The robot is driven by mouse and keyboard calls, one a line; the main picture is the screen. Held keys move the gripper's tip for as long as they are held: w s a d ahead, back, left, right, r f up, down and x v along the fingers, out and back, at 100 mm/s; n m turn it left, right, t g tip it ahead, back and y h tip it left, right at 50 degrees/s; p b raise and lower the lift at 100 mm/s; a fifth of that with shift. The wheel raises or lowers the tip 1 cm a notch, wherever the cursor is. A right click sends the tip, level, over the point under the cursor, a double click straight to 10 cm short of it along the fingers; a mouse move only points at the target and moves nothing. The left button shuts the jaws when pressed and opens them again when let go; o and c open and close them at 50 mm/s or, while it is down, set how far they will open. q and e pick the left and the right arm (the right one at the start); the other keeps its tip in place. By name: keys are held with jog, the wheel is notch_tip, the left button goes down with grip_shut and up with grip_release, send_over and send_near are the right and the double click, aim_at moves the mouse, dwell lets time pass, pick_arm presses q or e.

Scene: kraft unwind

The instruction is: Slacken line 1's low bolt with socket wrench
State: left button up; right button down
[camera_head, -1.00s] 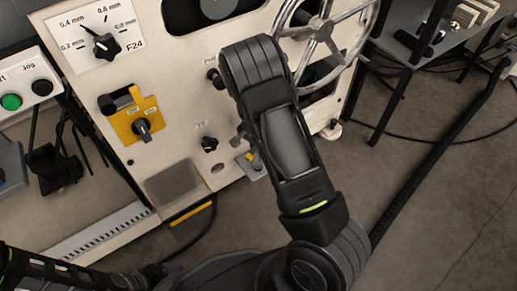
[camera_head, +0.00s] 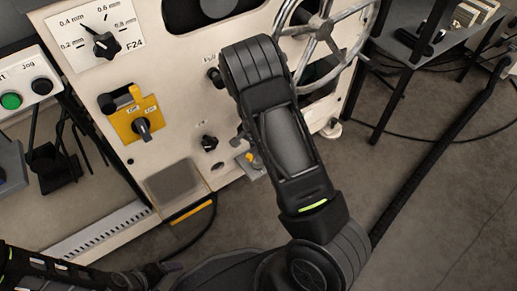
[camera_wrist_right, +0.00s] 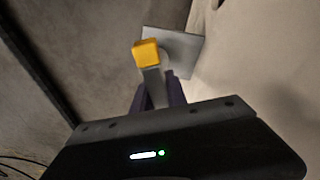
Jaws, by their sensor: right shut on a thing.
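In the right wrist view, my right gripper (camera_wrist_right: 157,100) has dark fingers closed on a grey shaft (camera_wrist_right: 152,86). I take this to be the socket wrench. A yellow block (camera_wrist_right: 147,53) sits at the shaft's far end, in front of a grey plate (camera_wrist_right: 182,50) beside the pale machine wall. In the head view, the yellow piece (camera_head: 250,157) and plate show low on the machine front, beside my right forearm, which hides most of that gripper. The low bolt itself cannot be made out. My left arm shows at the bottom left; its gripper (camera_head: 155,273) is dark and unclear.
The machine front (camera_head: 185,105) carries a dial (camera_head: 104,45), a yellow-backed switch (camera_head: 141,126) and a black knob (camera_head: 209,143). A spoked handwheel (camera_head: 322,27) stands right of my forearm. A dark table (camera_head: 425,60) is at upper right. Floor at the right is mostly open.

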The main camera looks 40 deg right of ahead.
dwell(0.4)
jog(key=shift+w+n, duration=0.1)
jog(key=shift+n, duration=1.1)
jog(key=shift+n+t+b, duration=0.3)
jog(key=shift+n, duration=0.8)
